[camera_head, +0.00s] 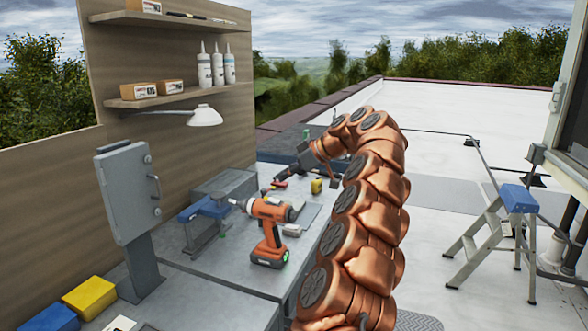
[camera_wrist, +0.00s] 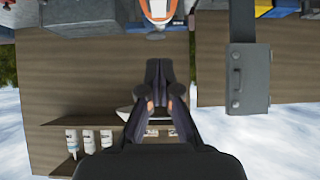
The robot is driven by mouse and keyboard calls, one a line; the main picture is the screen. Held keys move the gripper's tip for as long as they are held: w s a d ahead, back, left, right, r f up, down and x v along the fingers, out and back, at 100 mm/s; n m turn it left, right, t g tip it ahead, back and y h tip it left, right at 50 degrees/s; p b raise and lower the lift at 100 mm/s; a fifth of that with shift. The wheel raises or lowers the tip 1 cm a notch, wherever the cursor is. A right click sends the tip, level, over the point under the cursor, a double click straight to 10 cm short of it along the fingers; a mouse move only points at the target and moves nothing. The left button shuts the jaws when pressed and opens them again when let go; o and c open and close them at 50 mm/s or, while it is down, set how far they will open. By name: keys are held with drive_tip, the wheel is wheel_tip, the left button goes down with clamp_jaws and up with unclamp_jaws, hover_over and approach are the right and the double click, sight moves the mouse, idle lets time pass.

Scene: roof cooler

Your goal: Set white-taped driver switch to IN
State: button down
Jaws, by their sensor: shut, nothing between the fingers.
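An orange and dark grey driver (camera_head: 268,232) stands upright on the grey bench, its nose pointing left and green at the foot of its battery. No white tape or switch position can be made out on it. Part of an orange and white tool, likely this driver, shows at the top edge of the wrist view (camera_wrist: 160,10). My gripper (camera_head: 272,187) is at the end of the copper arm, above the bench behind the driver and apart from it. In the wrist view, my gripper (camera_wrist: 166,66) is shut and empty.
A blue-topped vise-like stand (camera_head: 207,208) is left of the driver, and a grey switch box (camera_head: 128,190) stands farther left. A small yellow item (camera_head: 317,186) lies behind the driver. A lamp (camera_head: 204,116) and shelves (camera_head: 180,97) are on the wooden wall. A stepladder (camera_head: 518,200) stands right.

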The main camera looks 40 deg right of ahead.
sight(275, 200)
drive_tip(key=x, duration=0.3)
drive_tip(key=shift+w+a+f+p, duration=0.15)
drive_tip(key=shift+a+f+p, duration=0.05)
drive_tip(key=shift+p, duration=0.2)
drive_tip(key=shift+w+f+p, duration=0.15)
drive_tip(key=shift+f+p, duration=0.25)
drive_tip(key=shift+f, duration=1.45)
drive_tip(key=shift+f, duration=0.15)
drive_tip(key=shift+f+b, duration=0.15)
drive_tip(key=shift+b, duration=0.15)
drive_tip(key=shift+w+g, duration=0.1)
drive_tip(key=shift+g, duration=0.2)
drive_tip(key=shift+w+a, duration=0.1)
